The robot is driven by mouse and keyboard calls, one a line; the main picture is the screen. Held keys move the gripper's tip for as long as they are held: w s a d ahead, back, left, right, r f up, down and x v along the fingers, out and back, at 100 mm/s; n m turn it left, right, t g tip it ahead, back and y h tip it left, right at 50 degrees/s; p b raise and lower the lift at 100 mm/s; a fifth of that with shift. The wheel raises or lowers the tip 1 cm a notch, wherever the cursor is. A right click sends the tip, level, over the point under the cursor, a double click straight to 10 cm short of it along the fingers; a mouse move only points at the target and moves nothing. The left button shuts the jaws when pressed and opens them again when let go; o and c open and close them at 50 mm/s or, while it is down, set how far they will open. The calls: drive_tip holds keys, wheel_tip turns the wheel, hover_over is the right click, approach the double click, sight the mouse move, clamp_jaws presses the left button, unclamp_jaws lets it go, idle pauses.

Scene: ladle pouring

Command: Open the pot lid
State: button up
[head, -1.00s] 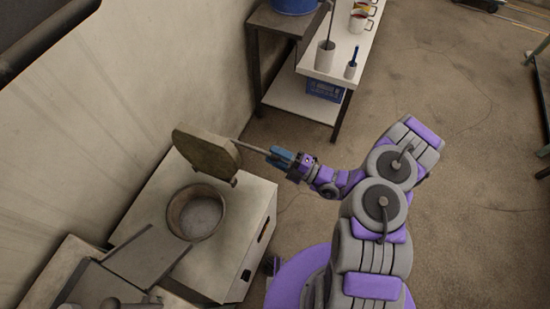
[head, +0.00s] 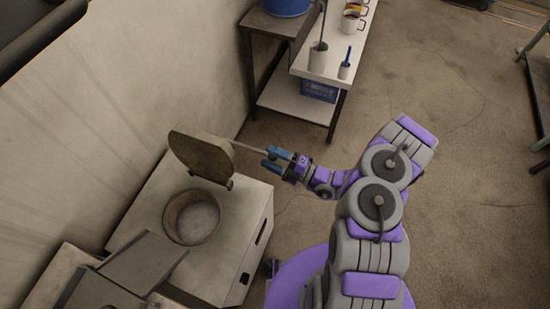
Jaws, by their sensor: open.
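The pot (head: 191,216) is a round metal vessel set in the top of a white cabinet (head: 232,229) at the lower left, and I can see into it. Its lid (head: 200,157) is a flat brownish plate standing raised at the back of the pot, tilted up near the wall. A thin handle rod (head: 249,148) runs from the lid to the right. My gripper (head: 271,160) is open, with its blue fingers spread around the rod's right end. I cannot tell whether a finger touches the rod.
A white table (head: 309,61) with a grey cup (head: 318,58), a blue-handled tool in a small holder (head: 345,68) and mugs (head: 351,21) stands at the back. A blue crate (head: 319,92) is below it. Grey panels (head: 130,263) lie at the lower left.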

drive_tip(key=p+v, duration=0.3)
drive_tip(key=v, duration=1.4)
drive_tip(key=shift+d+f, duration=0.2)
drive_tip(key=s+a+r+n+g+h, duration=0.25)
drive_tip(key=r+n+g, duration=0.25)
drive_tip(key=r+n, duration=0.25)
drive_tip(key=s+a+r+n+g+h, duration=0.1)
drive_tip(key=a+r+n+g, duration=0.35)
drive_tip(key=r+n, duration=0.35)
drive_tip(key=s+a+r+n+g+h, duration=0.1)
drive_tip(key=s+a+r+n+g, duration=0.1)
drive_tip(key=r+n+g, duration=0.55)
drive_tip(key=s+d+r+n+t+h, duration=0.4)
drive_tip(key=s+n+h, duration=0.3)
drive_tip(key=n, duration=0.3)
drive_tip(key=s+d+r+n+t+h+b, duration=0.1)
drive_tip(key=s+d+r+n+t+h, duration=0.3)
drive_tip(key=s+n+h, duration=0.3)
drive_tip(key=shift+s+d+r+n, duration=0.2)
drive_tip(key=shift+s+d+n, duration=0.35)
drive_tip(key=shift+s+n, duration=1.1)
